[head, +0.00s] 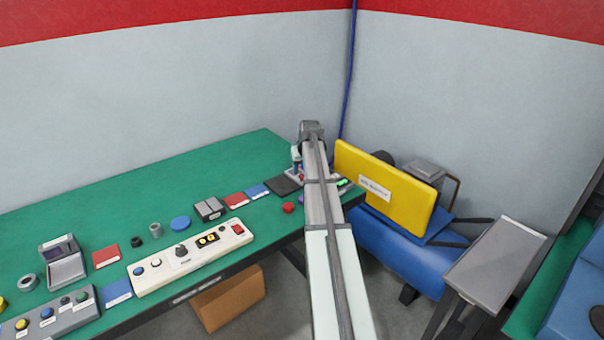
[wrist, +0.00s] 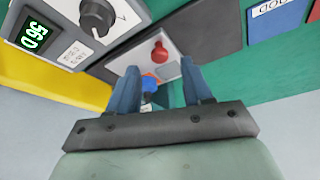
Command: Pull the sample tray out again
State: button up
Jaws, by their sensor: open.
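My gripper (wrist: 158,68) is open in the wrist view, its two blue-grey fingers apart with nothing clasped between them. A light grey plate with a red knob (wrist: 159,52) lies just beyond the fingertips. A small blue and orange part (wrist: 150,81) shows in the gap between the fingers; I cannot tell whether either finger touches it. I cannot clearly make out the sample tray in either view. In the head view my arm covers much of the small station (head: 294,177) at the far right end of the green bench.
A panel with a green display (wrist: 34,36) and a black dial (wrist: 97,17) is close on the left in the wrist view. In the head view a yellow board (head: 405,205) stands right of the arm. A control box (head: 190,256) and other small items occupy the green bench (head: 130,195).

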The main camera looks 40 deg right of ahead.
aim_at(301, 175)
jog(key=shift+x, duration=1.7)
grip_shut()
jog(key=shift+a, duration=0.1)
